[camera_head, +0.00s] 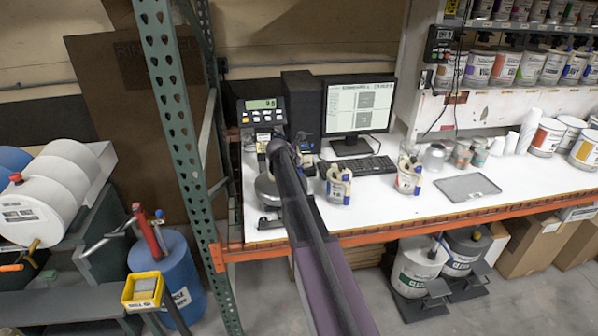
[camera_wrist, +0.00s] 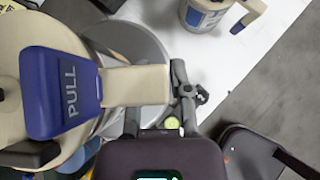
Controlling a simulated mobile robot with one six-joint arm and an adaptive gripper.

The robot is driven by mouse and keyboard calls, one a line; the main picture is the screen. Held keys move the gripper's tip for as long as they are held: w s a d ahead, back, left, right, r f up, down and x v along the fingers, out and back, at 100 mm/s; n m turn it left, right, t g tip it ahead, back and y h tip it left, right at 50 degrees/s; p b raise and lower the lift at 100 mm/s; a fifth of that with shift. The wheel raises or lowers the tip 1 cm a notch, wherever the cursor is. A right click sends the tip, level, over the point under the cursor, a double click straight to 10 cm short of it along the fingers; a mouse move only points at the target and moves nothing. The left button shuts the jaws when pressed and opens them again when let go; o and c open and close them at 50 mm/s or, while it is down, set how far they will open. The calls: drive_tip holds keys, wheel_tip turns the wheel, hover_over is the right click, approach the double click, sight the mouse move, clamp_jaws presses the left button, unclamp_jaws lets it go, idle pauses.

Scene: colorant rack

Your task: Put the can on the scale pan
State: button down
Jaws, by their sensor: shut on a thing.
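The can (camera_wrist: 88,60) has a cream lid with a blue lever marked PULL. It fills the left of the wrist view. My gripper (camera_wrist: 160,105) is shut on the can's cream handle (camera_wrist: 137,85). The round grey scale pan (camera_wrist: 150,48) shows partly beneath and beside the can. In the head view the pan (camera_head: 266,190) is at the left end of the white table, partly covered by my arm. My gripper and the can are mostly hidden behind my arm there. The can appears over the pan; I cannot tell whether they touch.
Two similar cans, one nearer (camera_head: 339,187) and one further right (camera_head: 408,178), stand on the table (camera_head: 385,205). The scale display (camera_head: 262,110), monitor (camera_head: 358,105) and keyboard (camera_head: 357,167) are behind. A green rack post (camera_head: 170,90) stands left. A grey tray (camera_head: 467,187) lies right.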

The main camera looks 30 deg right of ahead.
drive_tip(key=shift+w, duration=0.1)
drive_tip(key=shift+w+d+f+b, duration=0.1)
drive_tip(key=shift+w+f+b, duration=0.1)
drive_tip(key=shift+f+b, duration=0.4)
drive_tip(key=shift+w+d+f+b, duration=0.1)
drive_tip(key=shift+w+f+b, duration=0.05)
drive_tip(key=shift+f+b, duration=0.5)
drive_tip(key=shift+w+d+f+b, duration=0.1)
drive_tip(key=shift+w+f+b, duration=0.1)
drive_tip(key=shift+f+b, duration=0.4)
drive_tip(key=c, duration=0.6)
unclamp_jaws()
drive_tip(key=shift+o, duration=0.2)
drive_tip(key=shift+s+r, duration=0.1)
drive_tip(key=shift+s+a+r+p, duration=0.25)
drive_tip(key=shift+a+r+p, duration=0.15)
drive_tip(key=shift+r+p, duration=0.2)
drive_tip(key=p+v, duration=0.7)
drive_tip(key=v, duration=0.3)
drive_tip(key=shift+a, duration=0.2)
